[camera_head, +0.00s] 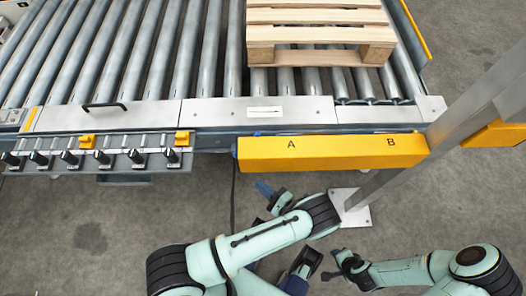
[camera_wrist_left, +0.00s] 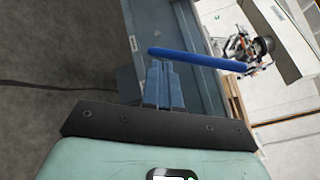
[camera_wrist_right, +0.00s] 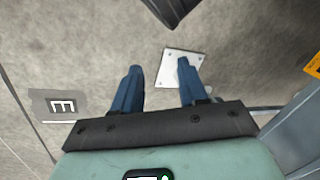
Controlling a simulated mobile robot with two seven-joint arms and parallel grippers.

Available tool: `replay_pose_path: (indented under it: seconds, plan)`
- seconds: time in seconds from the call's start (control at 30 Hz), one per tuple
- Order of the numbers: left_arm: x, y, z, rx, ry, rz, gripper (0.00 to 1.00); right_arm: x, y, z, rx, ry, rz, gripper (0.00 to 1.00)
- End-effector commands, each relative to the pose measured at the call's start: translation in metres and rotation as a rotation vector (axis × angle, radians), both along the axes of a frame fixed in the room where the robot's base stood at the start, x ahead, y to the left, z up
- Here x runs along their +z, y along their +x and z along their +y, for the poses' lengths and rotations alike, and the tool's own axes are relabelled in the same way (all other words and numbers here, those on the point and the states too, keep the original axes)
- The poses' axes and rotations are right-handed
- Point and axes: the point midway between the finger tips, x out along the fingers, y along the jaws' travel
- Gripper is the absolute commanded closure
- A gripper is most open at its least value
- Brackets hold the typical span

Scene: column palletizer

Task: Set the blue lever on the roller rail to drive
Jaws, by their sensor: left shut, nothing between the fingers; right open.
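The blue lever (camera_wrist_left: 198,58) is a long bar in the left wrist view, crossing just beyond my left fingertips. In the head view only a small blue bit (camera_head: 257,133) shows at the rail's front edge, by the left end of the yellow beam. My left gripper (camera_head: 264,188) is shut and empty, below that beam; its blue fingers also show in the left wrist view (camera_wrist_left: 162,78). I cannot tell whether they touch the lever. My right gripper (camera_wrist_right: 158,75) is open and empty over the floor. No drive marking is legible.
The roller rail (camera_head: 215,60) carries a wooden pallet (camera_head: 320,33). The yellow beam (camera_head: 330,153) bears letters A and B. A row of black knobs (camera_head: 103,158) lines the rail's left front. A grey post stands on a floor plate (camera_head: 358,212) at right. Floor at lower left is clear.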

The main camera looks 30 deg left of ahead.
Motion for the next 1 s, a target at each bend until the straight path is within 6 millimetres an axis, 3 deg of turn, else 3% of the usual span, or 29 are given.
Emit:
replay_pose_path:
  seconds: [0.03,0.1,0.2,0.33,0.67,0.77,1.0]
  plan:
    - [-0.005,0.022,-0.016,-0.101,0.076,-0.063,1.0,-0.02,0.003,0.009,0.056,0.003,-0.016,0.57]
    - [0.004,0.044,-0.034,-0.197,0.156,-0.136,1.0,-0.028,0.006,0.018,0.113,0.003,-0.038,0.57]
    - [0.015,0.059,-0.05,-0.271,0.22,-0.2,1.0,-0.033,0.009,0.024,0.158,0.003,-0.055,0.57]
    - [0.022,0.063,-0.056,-0.297,0.243,-0.223,1.0,-0.032,0.01,0.026,0.174,0.003,-0.063,0.57]
    - [0.023,0.064,-0.051,-0.29,0.24,-0.219,1.0,-0.031,0.009,0.026,0.172,0.003,-0.061,0.57]
    - [0.026,0.069,-0.042,-0.287,0.24,-0.219,1.0,-0.03,0.009,0.026,0.172,0.004,-0.059,0.57]
    - [0.039,0.09,0.0,-0.285,0.24,-0.217,1.0,-0.029,0.007,0.027,0.173,0.007,-0.054,0.57]
